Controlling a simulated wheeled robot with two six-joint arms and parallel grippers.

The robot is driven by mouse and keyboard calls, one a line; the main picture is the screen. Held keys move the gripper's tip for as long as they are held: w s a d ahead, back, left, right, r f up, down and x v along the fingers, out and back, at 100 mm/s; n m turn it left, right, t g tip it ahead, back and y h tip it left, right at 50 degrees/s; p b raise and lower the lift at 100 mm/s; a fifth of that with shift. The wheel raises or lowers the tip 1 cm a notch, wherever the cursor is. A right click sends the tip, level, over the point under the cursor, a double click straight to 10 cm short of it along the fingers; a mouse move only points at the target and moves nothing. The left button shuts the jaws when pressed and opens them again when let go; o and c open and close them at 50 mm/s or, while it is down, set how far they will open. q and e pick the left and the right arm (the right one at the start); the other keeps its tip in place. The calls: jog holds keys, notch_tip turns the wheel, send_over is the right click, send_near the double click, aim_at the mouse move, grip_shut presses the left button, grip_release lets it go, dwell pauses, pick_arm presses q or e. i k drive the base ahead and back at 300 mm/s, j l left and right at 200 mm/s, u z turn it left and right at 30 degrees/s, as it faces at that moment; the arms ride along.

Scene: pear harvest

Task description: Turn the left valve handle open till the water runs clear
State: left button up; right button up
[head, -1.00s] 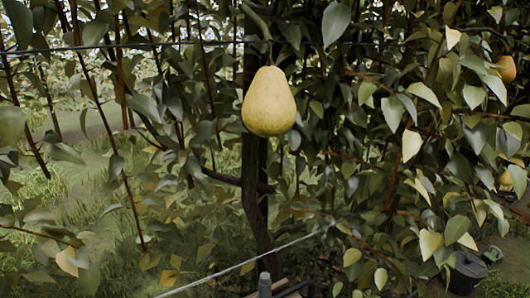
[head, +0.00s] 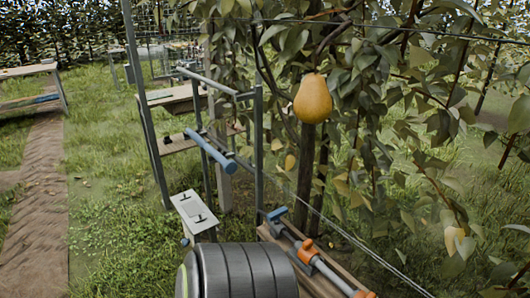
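A pipe (head: 327,272) with valves lies along a wooden plank at the bottom centre right of the head view. A blue valve handle (head: 277,213) sits at its far, left end. An orange valve handle (head: 307,251) sits nearer and to the right. Another orange part (head: 365,295) is cut by the bottom edge. I cannot tell from here whether either valve is open or closed. No running water is visible. Neither of my grippers is in view.
A yellow pear (head: 312,99) hangs above. A wire slopes past the pipe.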

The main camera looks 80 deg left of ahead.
aim_at(276, 214)
jog(key=k+u, duration=0.1)
jog(key=u, duration=2.15)
